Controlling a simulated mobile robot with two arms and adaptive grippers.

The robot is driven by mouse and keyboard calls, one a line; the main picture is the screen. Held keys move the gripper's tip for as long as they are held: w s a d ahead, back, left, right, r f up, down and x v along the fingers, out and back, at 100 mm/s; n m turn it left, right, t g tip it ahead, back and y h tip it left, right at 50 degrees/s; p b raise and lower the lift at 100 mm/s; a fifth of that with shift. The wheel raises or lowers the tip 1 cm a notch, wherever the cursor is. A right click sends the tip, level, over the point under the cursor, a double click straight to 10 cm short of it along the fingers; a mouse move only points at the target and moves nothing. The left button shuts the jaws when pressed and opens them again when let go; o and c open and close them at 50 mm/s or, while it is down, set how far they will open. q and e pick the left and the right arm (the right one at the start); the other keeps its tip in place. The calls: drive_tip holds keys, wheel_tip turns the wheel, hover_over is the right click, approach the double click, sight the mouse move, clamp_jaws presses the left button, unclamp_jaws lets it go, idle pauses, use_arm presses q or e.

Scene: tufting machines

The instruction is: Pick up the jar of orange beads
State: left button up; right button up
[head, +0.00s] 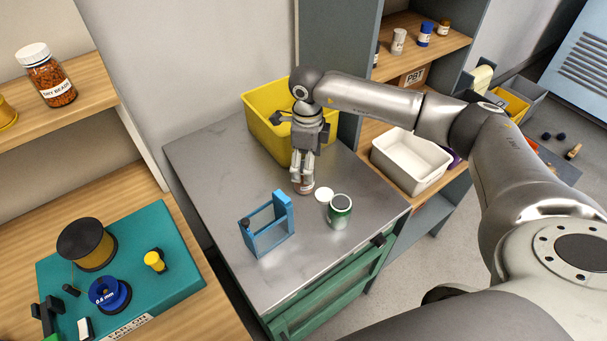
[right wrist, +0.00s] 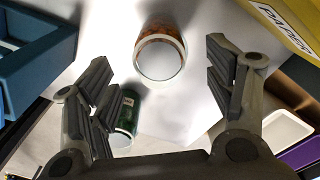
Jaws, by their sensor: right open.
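A jar with orange contents and a pale round top (right wrist: 160,55) stands between my spread fingers in the right wrist view, with space on both sides. In the head view only a small reddish part of it (head: 305,188) shows on the grey worktop, mostly hidden by my right gripper (head: 303,178). My right gripper points down, open and empty, also seen in the wrist view (right wrist: 155,90). Another jar of orange-red beads, white-lidded and labelled "DRY BEADS" (head: 51,80), stands on the left shelf. My left gripper is not in view.
A green can (head: 340,213) and a white round thing (head: 324,195) are right of my gripper. A blue open frame (head: 266,228) stands to its left, a yellow bin (head: 262,125) behind. A white bin (head: 410,160) sits beyond the worktop's right edge. The worktop's left side is clear.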

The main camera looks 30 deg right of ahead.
drive_tip(key=f+p, duration=0.1)
drive_tip(key=f, duration=0.2)
drive_tip(key=f+p, duration=0.1)
drive_tip(key=f, duration=0.1)
drive_tip(key=shift+w+a+f+p, duration=0.25)
drive_tip(key=shift+w+p, duration=0.05)
drive_tip(key=shift+f, duration=0.25)
drive_tip(key=c, duration=1.2)
drive_tip(key=shift+r, duration=0.1)
